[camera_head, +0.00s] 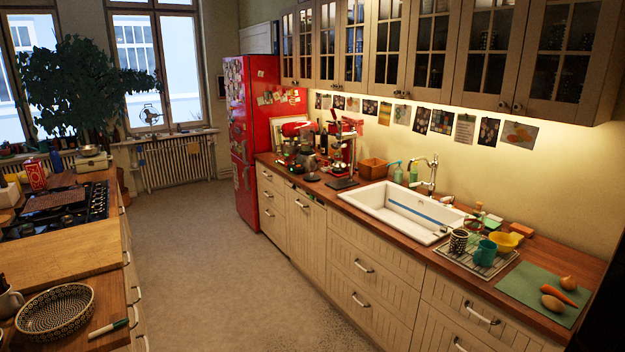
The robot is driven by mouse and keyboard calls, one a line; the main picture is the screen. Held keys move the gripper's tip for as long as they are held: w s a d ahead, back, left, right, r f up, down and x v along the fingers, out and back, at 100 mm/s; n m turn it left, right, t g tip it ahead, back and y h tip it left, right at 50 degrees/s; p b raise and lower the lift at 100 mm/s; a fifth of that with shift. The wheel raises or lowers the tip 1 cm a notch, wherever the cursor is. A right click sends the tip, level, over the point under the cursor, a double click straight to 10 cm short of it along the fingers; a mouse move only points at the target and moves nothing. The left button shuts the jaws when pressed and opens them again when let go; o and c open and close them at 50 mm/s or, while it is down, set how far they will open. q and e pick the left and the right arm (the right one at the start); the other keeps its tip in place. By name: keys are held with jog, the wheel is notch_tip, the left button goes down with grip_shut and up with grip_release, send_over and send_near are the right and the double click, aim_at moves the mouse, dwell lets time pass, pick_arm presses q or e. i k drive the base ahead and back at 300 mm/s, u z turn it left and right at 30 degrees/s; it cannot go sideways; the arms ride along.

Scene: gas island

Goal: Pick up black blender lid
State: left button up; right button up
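I cannot clearly pick out a black blender lid. Small dark items stand among the appliances at the far end of the right counter. One is a low dark object (312,177) near the counter's front edge, and another is a flat black piece (342,183) to its right. Both are too small to tell whether either is the lid. Red appliances (292,129) stand behind them against the wall. Neither of my grippers is in view.
A white sink (385,213) is set in the right counter. Past it are a dish rack with cups (458,241) and a green board (530,290) with vegetables. A patterned bowl (57,312) sits on the left counter. The floor (205,250) between the counters is clear.

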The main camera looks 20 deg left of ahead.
aim_at(311, 177)
jog(key=u, duration=0.9)
jog(key=i, duration=5.8)
jog(key=z, duration=1)
